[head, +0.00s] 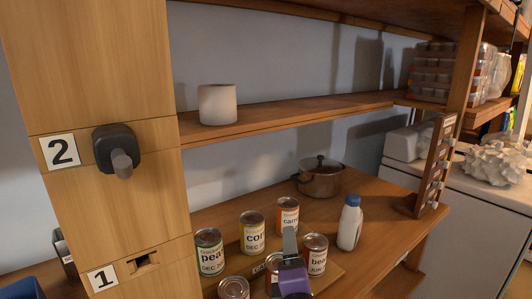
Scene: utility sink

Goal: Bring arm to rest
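A purple and grey part (292,272) rises from the bottom edge in front of the cans. It looks like the end of my arm, my gripper, but I cannot be sure. Only a grey upright piece and a purple body show. I cannot make out two separate fingers, any gap between them or anything held. It overlaps a can behind it in the picture, and I cannot tell whether they touch. The rest of my arm is not visible.
Several labelled cans (252,232) stand on the wooden counter (378,205). A white bottle (350,222) and lidded pot (320,180) stand behind. A wooden panel (95,65) with a dark knob (117,150) fills the left. A paper roll (217,104) sits on the shelf (290,112).

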